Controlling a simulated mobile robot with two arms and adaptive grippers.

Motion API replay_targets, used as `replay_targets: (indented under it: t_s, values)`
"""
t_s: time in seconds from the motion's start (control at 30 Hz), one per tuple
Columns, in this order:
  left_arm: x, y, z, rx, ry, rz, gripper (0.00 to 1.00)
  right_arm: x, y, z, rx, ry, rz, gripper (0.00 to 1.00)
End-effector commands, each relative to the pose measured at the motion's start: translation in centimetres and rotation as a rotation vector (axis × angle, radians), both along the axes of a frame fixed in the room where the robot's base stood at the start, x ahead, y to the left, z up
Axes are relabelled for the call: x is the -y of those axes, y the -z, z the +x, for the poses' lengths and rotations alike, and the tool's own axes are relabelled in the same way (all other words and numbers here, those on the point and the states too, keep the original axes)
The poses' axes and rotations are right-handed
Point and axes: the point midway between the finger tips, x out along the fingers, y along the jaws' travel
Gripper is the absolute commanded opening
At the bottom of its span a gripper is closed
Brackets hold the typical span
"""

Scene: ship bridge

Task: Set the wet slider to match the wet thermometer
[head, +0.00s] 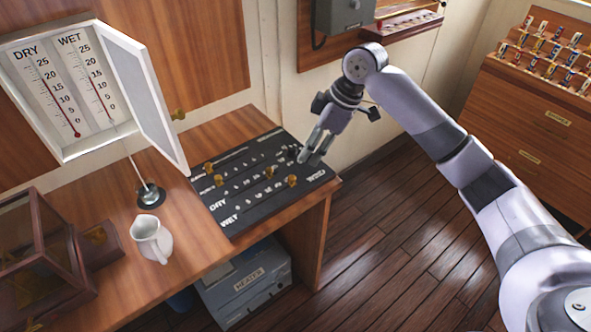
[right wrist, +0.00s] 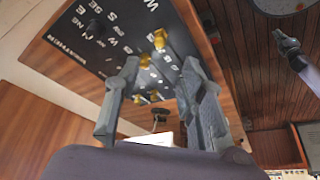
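The wet thermometer (head: 98,90) hangs right of the dry one (head: 60,100) in a white open-doored case. Its red column stands somewhere in the scale's middle to upper part; I cannot read it exactly. The black slider panel (head: 245,208) lies on the desk. The wet row is nearest its front edge, with a brass knob (head: 292,181) toward its right end. The dry row's knob (head: 269,172) is behind it. My right gripper (head: 313,157) is over the panel's right end, apart from the wet knob. In the right wrist view its fingers (right wrist: 160,70) are spread and empty.
Two more brass knobs (head: 208,167) sit at the panel's left, and a dark dial (head: 291,153) stands close to my gripper. A white jug (head: 151,240) and a wooden glazed case (head: 38,245) occupy the desk's left.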

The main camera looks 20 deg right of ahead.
Motion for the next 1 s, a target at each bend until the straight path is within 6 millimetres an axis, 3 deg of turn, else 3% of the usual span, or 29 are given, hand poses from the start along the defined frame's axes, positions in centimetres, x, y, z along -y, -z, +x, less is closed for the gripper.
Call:
replay_targets:
  t_s: [0.2, 0.43, 0.63, 0.9, 1.0]
  values:
    - [0.0, -0.8, 0.1, 0.001, 0.000, 0.000, 0.00, -1.8, 4.4, 0.6, -0.004, -0.002, 0.000, 0.37]
    - [0.0, -1.3, 0.1, 0.003, 0.000, -0.001, 0.00, -3.0, 7.9, 1.3, -0.002, 0.000, 0.001, 0.37]
    - [0.0, -1.4, 0.2, 0.003, 0.000, -0.001, 0.00, -3.5, 9.2, 1.6, 0.000, 0.000, 0.000, 0.37]
    - [0.0, -1.4, 0.2, 0.003, 0.000, -0.001, 0.00, -3.5, 9.4, 1.6, 0.000, 0.000, 0.000, 0.37]
    - [0.0, -1.4, 0.2, 0.003, 0.000, -0.001, 0.00, -3.5, 9.4, 1.6, 0.001, 0.000, 0.000, 0.31]
